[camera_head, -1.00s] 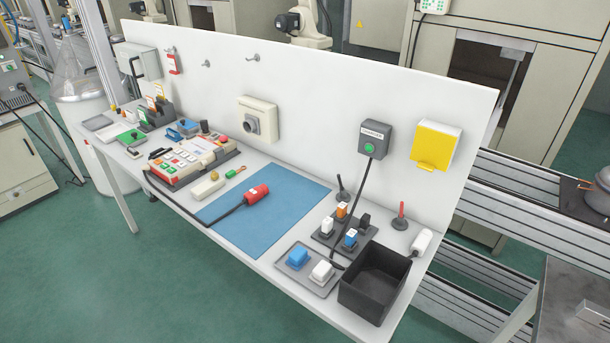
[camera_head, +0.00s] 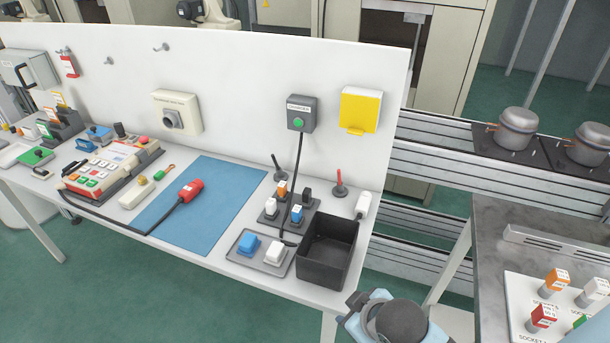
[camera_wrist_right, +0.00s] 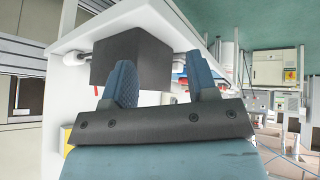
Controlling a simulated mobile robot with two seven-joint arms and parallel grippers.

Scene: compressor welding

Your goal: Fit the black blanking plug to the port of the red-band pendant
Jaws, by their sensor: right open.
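My right gripper is open and empty in the right wrist view (camera_wrist_right: 162,78). In the head view my right arm shows low, off the bench's front right corner. My left gripper is out of view.
A black bin (camera_head: 327,250) stands at the bench's right end, beside a grey tray (camera_head: 259,255) with blue and white pieces. A white back panel (camera_head: 225,70) closes the rear. A metal table (camera_head: 490,235) with labelled sockets is at right. The blue mat (camera_head: 220,205) is mostly clear.

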